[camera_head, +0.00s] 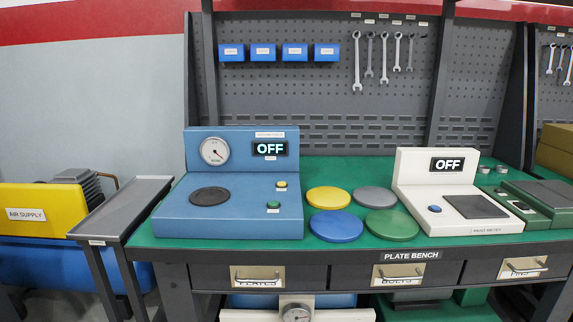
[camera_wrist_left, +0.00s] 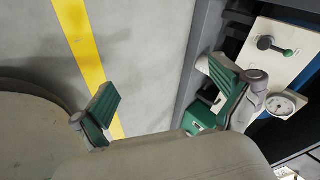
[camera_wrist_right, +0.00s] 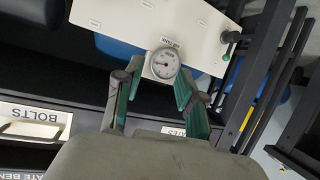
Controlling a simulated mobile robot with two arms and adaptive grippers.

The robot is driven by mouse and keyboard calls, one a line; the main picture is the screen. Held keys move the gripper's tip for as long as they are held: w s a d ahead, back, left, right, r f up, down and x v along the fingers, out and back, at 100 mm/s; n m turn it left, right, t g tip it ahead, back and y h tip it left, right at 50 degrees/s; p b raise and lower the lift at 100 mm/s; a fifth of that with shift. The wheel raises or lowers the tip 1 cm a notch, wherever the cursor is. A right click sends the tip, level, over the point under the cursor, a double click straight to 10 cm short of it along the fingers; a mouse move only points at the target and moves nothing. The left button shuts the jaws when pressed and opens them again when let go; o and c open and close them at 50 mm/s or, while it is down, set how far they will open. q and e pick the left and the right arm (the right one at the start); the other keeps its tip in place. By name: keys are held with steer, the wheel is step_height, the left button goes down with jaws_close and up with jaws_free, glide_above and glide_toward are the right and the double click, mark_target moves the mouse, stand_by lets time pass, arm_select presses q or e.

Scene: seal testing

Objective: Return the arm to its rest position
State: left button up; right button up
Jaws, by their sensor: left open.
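Neither of my arms shows in the head view. In the left wrist view my left gripper (camera_wrist_left: 165,102) is open, its two green-padded fingers wide apart with nothing between them. Behind it are the floor and a yellow stripe (camera_wrist_left: 84,45). In the right wrist view my right gripper (camera_wrist_right: 158,92) is open and empty, its fingers apart. A round gauge (camera_wrist_right: 163,64) on a pale panel shows beyond the gap between the fingers. I cannot tell how far it is from them.
The green-topped bench (camera_head: 345,160) carries a blue tester (camera_head: 228,213) reading OFF, a white print meter (camera_head: 455,203) reading OFF, and yellow (camera_head: 328,197), grey (camera_head: 375,196), blue (camera_head: 336,226) and green (camera_head: 391,225) discs. A narrow side stand (camera_head: 125,205) and yellow air supply (camera_head: 45,210) are left.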

steer(key=s+d+f+g+h+p, duration=0.1)
steer(key=s+d+f+g+p, duration=0.2)
steer(key=s, duration=0.6)
steer(key=s+d+f+g+p, duration=0.1)
steer(key=s+f+g+p, duration=0.25)
steer(key=s+f, duration=0.4)
arm_select(q)
steer(key=s+r+n+g+y+p, duration=0.1)
steer(key=s+r+n+g+p, duration=0.2)
steer(key=s, duration=0.8)
steer(key=s+r+n+g+y+p, duration=0.1)
steer(key=s+r+n+g+p, duration=0.3)
steer(key=s+n, duration=0.5)
steer(key=s+r+p, duration=0.2)
steer(key=s+r, duration=0.1)
steer(key=shift+d+g, duration=0.15)
steer(key=shift+g, duration=0.15)
arm_select(e)
steer(key=s+d+g+h, duration=0.1)
steer(key=s+d+g, duration=0.1)
steer(key=s, duration=1.3)
steer(key=s+d+g, duration=0.3)
steer(key=s, duration=1.3)
steer(key=shift+d+f+m+g+h, duration=0.2)
steer(key=shift+m+g+h, duration=0.1)
steer(key=shift+g+h, duration=0.1)
